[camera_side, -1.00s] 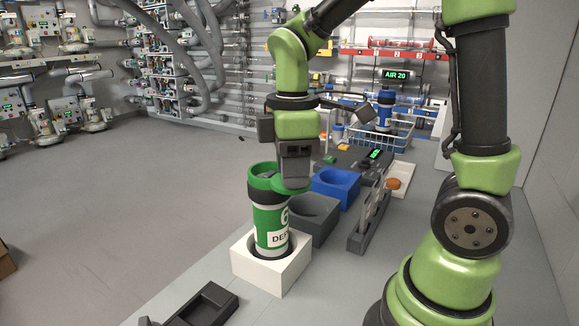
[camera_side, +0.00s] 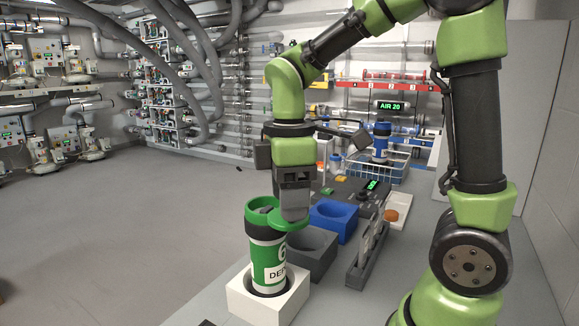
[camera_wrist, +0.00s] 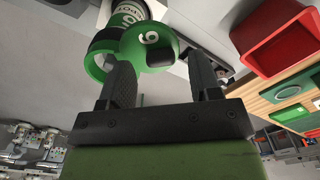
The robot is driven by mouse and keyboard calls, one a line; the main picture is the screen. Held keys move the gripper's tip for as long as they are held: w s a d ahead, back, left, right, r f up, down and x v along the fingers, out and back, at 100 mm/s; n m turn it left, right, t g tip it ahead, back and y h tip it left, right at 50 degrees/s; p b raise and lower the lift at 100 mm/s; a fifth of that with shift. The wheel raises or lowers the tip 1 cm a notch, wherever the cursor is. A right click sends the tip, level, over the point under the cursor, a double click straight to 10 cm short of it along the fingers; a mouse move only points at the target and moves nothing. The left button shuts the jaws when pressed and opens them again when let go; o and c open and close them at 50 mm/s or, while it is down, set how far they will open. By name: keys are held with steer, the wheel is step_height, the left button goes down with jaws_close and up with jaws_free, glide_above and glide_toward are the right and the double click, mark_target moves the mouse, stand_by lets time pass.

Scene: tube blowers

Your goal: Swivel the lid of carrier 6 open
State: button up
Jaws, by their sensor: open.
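Carrier 6 (camera_side: 268,262) is a green and white canister with a dark band, upright in a white block (camera_side: 250,305). Its green lid (camera_side: 289,223) sits off to the right of the top rim, leaving part of the mouth uncovered. In the wrist view the lid (camera_wrist: 146,47) bears a 6 and a dark slot, and overlaps only part of the green rim (camera_wrist: 97,58). My gripper (camera_side: 294,218) points down at the lid; in the wrist view my gripper (camera_wrist: 160,62) has its fingers apart with the lid beyond and between them. Whether a finger touches the lid I cannot tell.
A grey socket block (camera_side: 312,262) and a blue one (camera_side: 345,232) stand behind the carrier to the right. A wire basket (camera_side: 395,170) holds a blue carrier (camera_side: 381,140). A red bin (camera_wrist: 285,38) shows in the wrist view. The floor at left is clear.

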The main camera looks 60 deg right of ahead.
step_height(320, 180, up, 9)
steer(key=shift+f, duration=0.2)
steer(key=shift+s, duration=0.15)
stand_by(0.4)
steer(key=s+a+f+m+t+y, duration=0.2)
steer(key=s+a+m+t, duration=0.2)
steer(key=s+m+t, duration=0.3)
steer(key=s+m, duration=0.1)
steer(key=m, duration=0.4)
steer(key=shift+s+f+m, duration=0.3)
steer(key=shift+s+f, duration=0.05)
steer(key=shift+f, duration=0.05)
stand_by(0.3)
